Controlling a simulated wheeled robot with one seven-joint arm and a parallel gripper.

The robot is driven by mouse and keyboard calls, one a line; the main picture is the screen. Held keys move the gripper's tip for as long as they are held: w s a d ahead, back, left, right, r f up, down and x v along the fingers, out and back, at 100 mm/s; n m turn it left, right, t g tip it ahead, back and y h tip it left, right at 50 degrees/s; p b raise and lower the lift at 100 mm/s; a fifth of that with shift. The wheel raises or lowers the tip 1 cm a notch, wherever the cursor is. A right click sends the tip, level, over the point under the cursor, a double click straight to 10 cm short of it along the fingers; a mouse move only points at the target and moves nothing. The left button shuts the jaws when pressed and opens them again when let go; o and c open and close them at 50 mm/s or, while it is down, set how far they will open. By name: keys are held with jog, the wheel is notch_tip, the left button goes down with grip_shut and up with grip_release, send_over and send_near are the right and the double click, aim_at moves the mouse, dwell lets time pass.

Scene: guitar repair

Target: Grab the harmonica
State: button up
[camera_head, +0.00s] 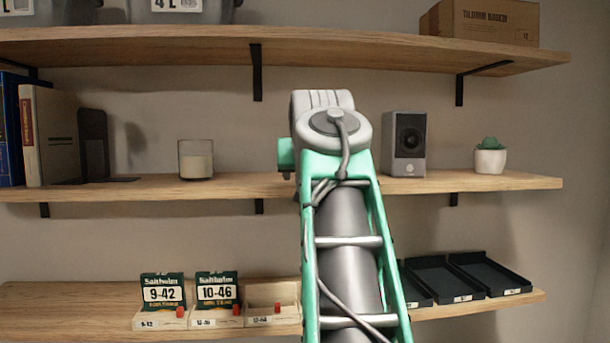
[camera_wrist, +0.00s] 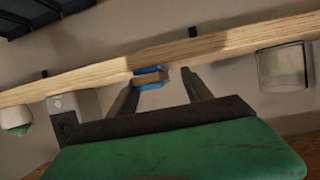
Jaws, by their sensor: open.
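A small blue and brown block, which looks like the harmonica (camera_wrist: 151,77), sits at the edge of the middle wooden shelf in the wrist view, where the scene appears upside down. My gripper (camera_wrist: 160,76) is open, its two dark fingers pointing at the shelf. The block shows between the fingertips, closer to the left finger, which partly overlaps its end. I cannot tell how far past the tips it lies. In the head view my arm hides both the block and the fingers.
On the middle shelf (camera_head: 245,187), a glass candle (camera_head: 196,159) stands left of my arm. A grey speaker (camera_head: 404,144) and a potted plant (camera_head: 490,157) stand right. The upper shelf (camera_head: 350,48) is above; black trays (camera_head: 490,273) and string boxes (camera_head: 217,296) are below.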

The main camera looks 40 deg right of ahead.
jog(key=shift+w+d+f, duration=0.1)
jog(key=shift+w+d, duration=0.15)
jog(key=shift+s+a, duration=0.1)
grip_shut()
dwell(0.3)
